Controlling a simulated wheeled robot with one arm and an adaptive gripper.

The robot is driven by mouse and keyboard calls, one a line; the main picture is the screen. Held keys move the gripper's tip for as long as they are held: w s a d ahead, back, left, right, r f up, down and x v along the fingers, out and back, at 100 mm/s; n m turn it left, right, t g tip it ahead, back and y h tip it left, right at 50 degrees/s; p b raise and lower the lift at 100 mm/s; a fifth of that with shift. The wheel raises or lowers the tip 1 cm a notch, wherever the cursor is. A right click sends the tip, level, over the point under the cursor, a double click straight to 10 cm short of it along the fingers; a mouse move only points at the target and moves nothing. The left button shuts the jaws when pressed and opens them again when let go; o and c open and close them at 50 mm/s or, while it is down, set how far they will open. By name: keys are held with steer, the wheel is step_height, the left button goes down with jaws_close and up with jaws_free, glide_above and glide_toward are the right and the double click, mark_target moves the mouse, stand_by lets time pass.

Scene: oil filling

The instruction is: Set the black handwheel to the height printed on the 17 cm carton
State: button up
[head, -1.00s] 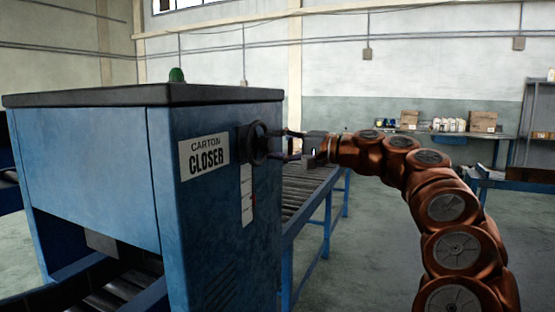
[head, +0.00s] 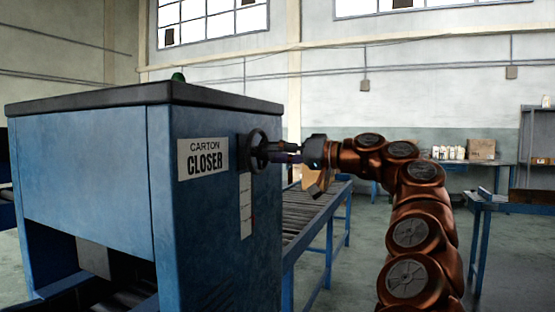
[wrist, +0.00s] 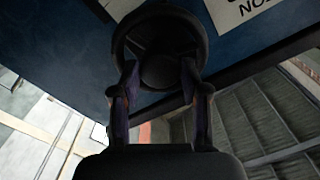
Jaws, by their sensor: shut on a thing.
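The black handwheel (head: 257,151) is mounted on the side of the blue carton closer (head: 205,230), right of its "CARTON CLOSER" sign. My gripper (head: 275,152) reaches it from the right. In the wrist view the handwheel (wrist: 160,50) fills the top middle, and my gripper's fingers (wrist: 158,80) are shut on its hub. A white scale strip (head: 245,205) with a red mark near its right edge sits below the handwheel; its figures are too small to read. A brown carton (head: 318,180) shows partly behind my gripper on the roller conveyor; any print on it cannot be read.
The roller conveyor (head: 312,218) runs back from the closer. A bench at the back right holds white bottles (head: 448,153) and a box (head: 481,149). A blue table (head: 490,203) stands at right.

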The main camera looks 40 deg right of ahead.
steer(key=shift+n, duration=0.4)
steer(key=o, duration=1.1)
steer(key=shift+o, duration=0.2)
steer(key=v, duration=1.2)
steer(key=shift+d+f, duration=0.1)
